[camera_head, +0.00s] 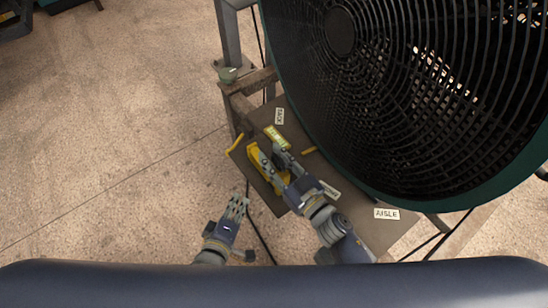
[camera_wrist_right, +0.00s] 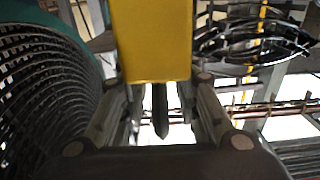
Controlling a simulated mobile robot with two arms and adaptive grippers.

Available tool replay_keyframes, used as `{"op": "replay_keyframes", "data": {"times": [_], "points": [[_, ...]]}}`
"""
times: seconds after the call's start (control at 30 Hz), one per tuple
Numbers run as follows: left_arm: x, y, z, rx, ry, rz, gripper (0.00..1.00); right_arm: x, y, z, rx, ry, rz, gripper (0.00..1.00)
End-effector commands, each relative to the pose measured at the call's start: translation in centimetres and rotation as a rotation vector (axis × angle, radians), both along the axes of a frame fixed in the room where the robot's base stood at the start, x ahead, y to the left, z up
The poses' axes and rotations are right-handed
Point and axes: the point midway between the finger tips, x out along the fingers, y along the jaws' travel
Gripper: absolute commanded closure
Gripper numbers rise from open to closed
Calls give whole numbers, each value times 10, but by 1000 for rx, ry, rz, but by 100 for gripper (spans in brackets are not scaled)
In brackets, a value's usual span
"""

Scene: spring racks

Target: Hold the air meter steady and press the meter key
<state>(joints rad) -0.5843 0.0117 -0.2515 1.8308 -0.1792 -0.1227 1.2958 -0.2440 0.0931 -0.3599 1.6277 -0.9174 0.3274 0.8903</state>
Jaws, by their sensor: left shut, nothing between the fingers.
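The yellow air meter (camera_head: 254,158) is at the left part of the dark board beside the big fan, partly covered by my right gripper. My right gripper (camera_head: 272,153) reaches it from the lower right, with its fingers on either side of the yellow body. The meter key cannot be made out.
A large black-grilled fan (camera_head: 400,90) fills the upper right, close to my right gripper. The dark board (camera_head: 355,205) carries several labels, one reading AISLE (camera_head: 386,214). A metal post (camera_head: 229,40) stands behind.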

Motion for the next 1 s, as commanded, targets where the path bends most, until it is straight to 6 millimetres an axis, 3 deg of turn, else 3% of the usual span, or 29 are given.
{"op": "replay_keyframes", "data": {"times": [0.33, 0.7, 1.0], "points": [[0, 0, 0, 0, 0, 0, 100, -3, -2, -1, -1, 1, 0, 68], [0, 0, 0, 0, 0, 0, 100, -49, -35, -1, -2, 4, -1, 68], [0, 0, 0, 0, 0, 0, 100, -61, -44, 0, -1, -1, 0, 68]]}}
